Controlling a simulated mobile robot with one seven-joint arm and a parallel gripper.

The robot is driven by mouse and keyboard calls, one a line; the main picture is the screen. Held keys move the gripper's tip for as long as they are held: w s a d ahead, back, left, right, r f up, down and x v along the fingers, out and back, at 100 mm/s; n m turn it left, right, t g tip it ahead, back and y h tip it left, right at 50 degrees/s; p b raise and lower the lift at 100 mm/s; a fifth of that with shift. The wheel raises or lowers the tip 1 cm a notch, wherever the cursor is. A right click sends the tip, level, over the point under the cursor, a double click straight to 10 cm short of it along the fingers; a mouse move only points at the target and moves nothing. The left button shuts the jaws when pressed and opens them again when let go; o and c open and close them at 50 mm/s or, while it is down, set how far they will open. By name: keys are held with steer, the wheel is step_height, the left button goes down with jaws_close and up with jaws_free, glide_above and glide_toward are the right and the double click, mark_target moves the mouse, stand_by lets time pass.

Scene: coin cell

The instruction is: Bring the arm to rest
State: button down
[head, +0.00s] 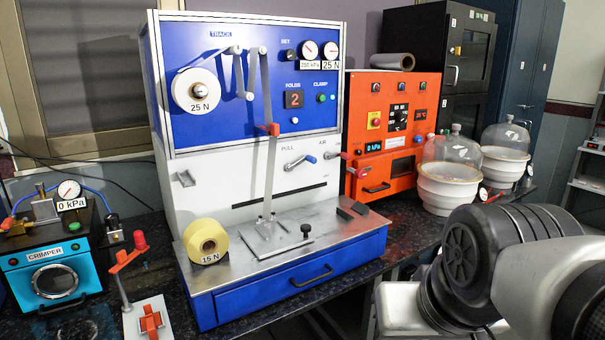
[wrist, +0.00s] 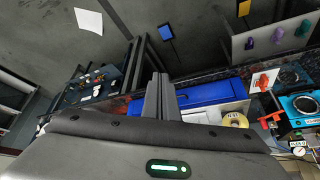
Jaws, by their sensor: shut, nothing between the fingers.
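My gripper (wrist: 160,78) shows in the wrist view with its two dark fingers pressed together and nothing between them. It hangs in the air in front of the bench, and its fingers overlap the blue drawer front of the winding machine in that view. In the head view my grey arm is at the lower right, and the gripper itself is out of that picture. The blue and white machine (head: 240,165) stands on the bench at the middle, with a yellow roll (head: 207,241) on its metal base; the roll also shows in the wrist view (wrist: 236,120).
A teal crimper (head: 54,270) and a red-handled lever press (head: 150,319) stand at left. An orange unit (head: 384,100) and two glass-domed pots (head: 450,185) stand at right, behind my arm.

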step_height(320, 180, up, 17)
steer(key=s+p, duration=0.1)
steer(key=p, duration=1.6)
steer(key=shift+r+p, duration=0.2)
steer(key=shift+p, duration=0.1)
steer(key=shift+s+d, duration=0.1)
